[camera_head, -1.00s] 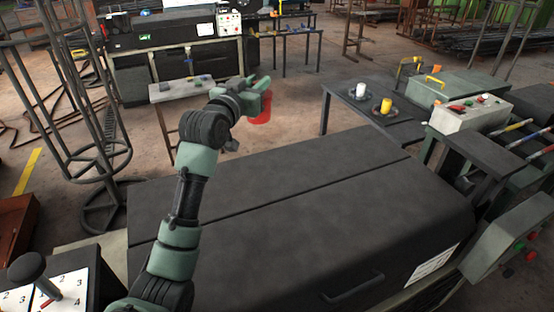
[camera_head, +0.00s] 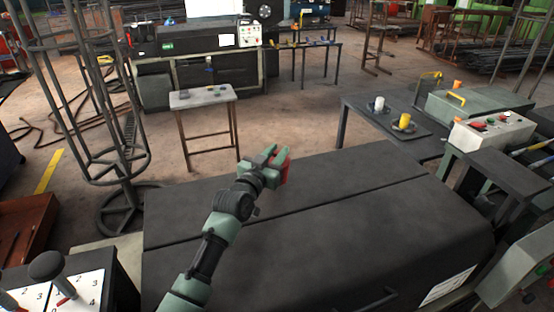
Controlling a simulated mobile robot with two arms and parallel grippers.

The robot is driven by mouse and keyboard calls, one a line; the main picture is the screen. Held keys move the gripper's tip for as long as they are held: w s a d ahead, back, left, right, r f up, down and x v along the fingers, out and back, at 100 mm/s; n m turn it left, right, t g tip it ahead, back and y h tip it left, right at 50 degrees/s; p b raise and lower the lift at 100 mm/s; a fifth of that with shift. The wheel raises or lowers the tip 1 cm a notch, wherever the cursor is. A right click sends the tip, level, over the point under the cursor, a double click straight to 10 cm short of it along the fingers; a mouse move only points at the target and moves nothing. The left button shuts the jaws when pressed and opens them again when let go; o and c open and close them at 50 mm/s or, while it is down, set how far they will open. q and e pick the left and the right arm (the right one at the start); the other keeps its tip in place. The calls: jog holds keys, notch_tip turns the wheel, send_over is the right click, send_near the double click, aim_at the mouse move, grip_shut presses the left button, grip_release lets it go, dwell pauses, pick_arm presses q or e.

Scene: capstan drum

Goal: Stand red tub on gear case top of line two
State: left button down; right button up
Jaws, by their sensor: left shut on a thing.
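My left gripper (camera_head: 274,166) is shut on the red tub (camera_head: 285,169). The tub shows at the right side of the fingers, and they partly hide it. Gripper and tub are in front of the far part of a large dark casing top (camera_head: 330,220). I cannot tell whether the tub touches it or is above it. The casing top is broad, mostly bare, with a seam across it. No marking I can read says which top is the gear case of line two. My right gripper is not in view.
A small table (camera_head: 202,97) stands behind; a wire frame (camera_head: 108,165) at left.

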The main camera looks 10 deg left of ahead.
pick_arm(q)
jog(key=shift+f, duration=1.1)
jog(key=c, duration=1.2)
grip_release()
jog(key=shift+f, duration=0.15)
jog(key=shift+c, duration=0.2)
